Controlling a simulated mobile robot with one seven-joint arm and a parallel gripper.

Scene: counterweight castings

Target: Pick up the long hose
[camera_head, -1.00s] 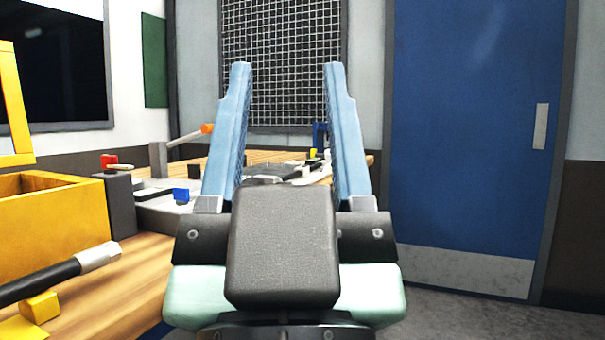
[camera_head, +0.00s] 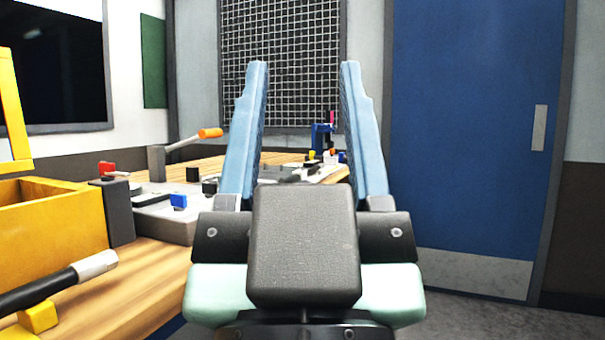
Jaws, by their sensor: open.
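A black hose with a pale metal end fitting (camera_head: 93,265) lies at the lower left, above the wooden bench top. Only its end portion shows; the rest runs out of the picture on the left. It passes over a small yellow block (camera_head: 38,317). My gripper (camera_head: 303,68) is open, with two blue fingers pointing up and away, nothing between them. It is to the right of the hose and well apart from it.
A wooden bench (camera_head: 140,285) runs along the left with a yellow box (camera_head: 65,225), a dark post (camera_head: 117,210) and a grey fixture with an orange-tipped lever (camera_head: 210,133). A blue clamp-like thing (camera_head: 322,137) stands at the far end. A blue door (camera_head: 470,130) is on the right, with clear floor before it.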

